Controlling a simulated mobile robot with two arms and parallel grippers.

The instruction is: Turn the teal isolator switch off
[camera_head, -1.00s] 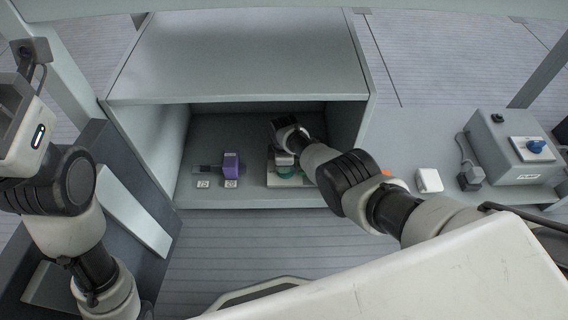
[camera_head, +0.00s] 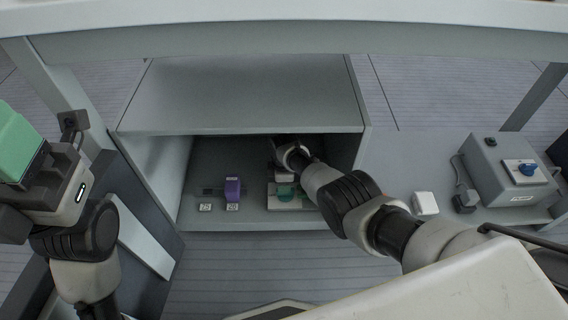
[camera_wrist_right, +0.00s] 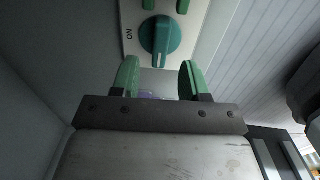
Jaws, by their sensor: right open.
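The teal isolator switch (camera_wrist_right: 160,38) is a round knob with a pale pointer line on a white plate, seen in the right wrist view. The word ON is printed to its left. In the head view, teal parts (camera_head: 286,192) show on a pale plate inside the open box, partly behind my right arm. My right gripper (camera_wrist_right: 158,80) has two green fingers, open and apart, with the knob just beyond the gap between their tips. It does not hold the knob. My left gripper (camera_head: 18,150) is at the left edge, partly cut off, with a green part showing.
The grey box (camera_head: 245,95) has walls and a roof around my right gripper. A purple block (camera_head: 232,188) stands left of the teal parts, behind small number labels. A white block (camera_head: 425,203) and a grey box with a blue knob (camera_head: 526,169) stand at right.

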